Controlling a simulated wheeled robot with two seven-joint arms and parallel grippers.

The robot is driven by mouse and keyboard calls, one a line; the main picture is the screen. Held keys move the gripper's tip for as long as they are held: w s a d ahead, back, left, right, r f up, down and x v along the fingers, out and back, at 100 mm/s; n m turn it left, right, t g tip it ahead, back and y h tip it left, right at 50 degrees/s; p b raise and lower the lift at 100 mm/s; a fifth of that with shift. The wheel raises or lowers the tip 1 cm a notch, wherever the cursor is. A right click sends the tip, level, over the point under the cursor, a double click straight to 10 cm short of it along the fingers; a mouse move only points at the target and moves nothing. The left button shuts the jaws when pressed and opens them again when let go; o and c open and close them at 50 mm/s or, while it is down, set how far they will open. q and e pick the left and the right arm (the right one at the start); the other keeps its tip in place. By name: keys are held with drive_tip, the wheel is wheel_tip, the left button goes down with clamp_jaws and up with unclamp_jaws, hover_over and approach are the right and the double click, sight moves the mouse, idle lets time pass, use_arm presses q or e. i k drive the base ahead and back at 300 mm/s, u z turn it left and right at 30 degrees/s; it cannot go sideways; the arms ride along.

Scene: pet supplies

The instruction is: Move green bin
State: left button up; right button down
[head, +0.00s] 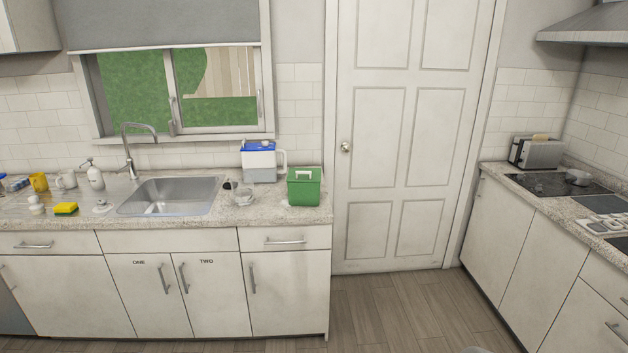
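A green bin (304,187) with a lid stands upright on the speckled counter, near the right end of the left-hand counter run. It is to the right of the sink and in front of a blue-and-white container. Neither of my grippers shows in the head view, and nothing is touching the bin.
A blue-topped white container (259,165) and a clear glass bowl (244,195) are beside the bin. The sink (170,196), faucet, soap bottle (95,177) and yellow sponge (66,208) lie to the left. The wood floor (400,310) before the white door (412,130) is clear. A toaster (540,153) stands on the right counter.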

sight(300, 194)
drive_tip(key=i, duration=1.4)
drive_tip(key=u, duration=1.35)
drive_tip(key=i, duration=1.45)
drive_tip(key=z, duration=1.95)
